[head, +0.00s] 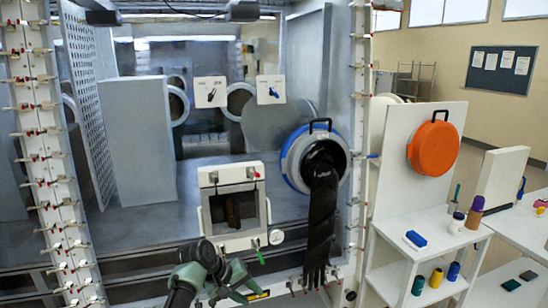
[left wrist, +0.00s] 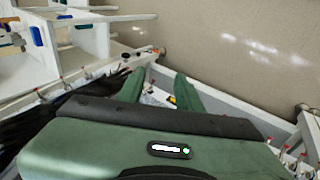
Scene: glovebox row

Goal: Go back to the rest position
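My left gripper (head: 240,283) is at the bottom middle of the head view, in front of the glovebox and below the small white-framed hatch (head: 235,245). In the left wrist view its two green fingers (left wrist: 169,90) stand apart with nothing held between them. A black glove (head: 322,215) hangs from the blue-rimmed port (head: 288,158), to the right of the gripper. Dark, blurred glove material also shows at the left of the left wrist view (left wrist: 65,120). My right gripper is in neither view.
A white shelf unit (head: 420,245) with bottles and a blue block stands at the right. An orange round cover (head: 434,147) hangs on its back panel. The glovebox's lower frame runs close by the gripper. Open floor (left wrist: 230,45) shows in the left wrist view.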

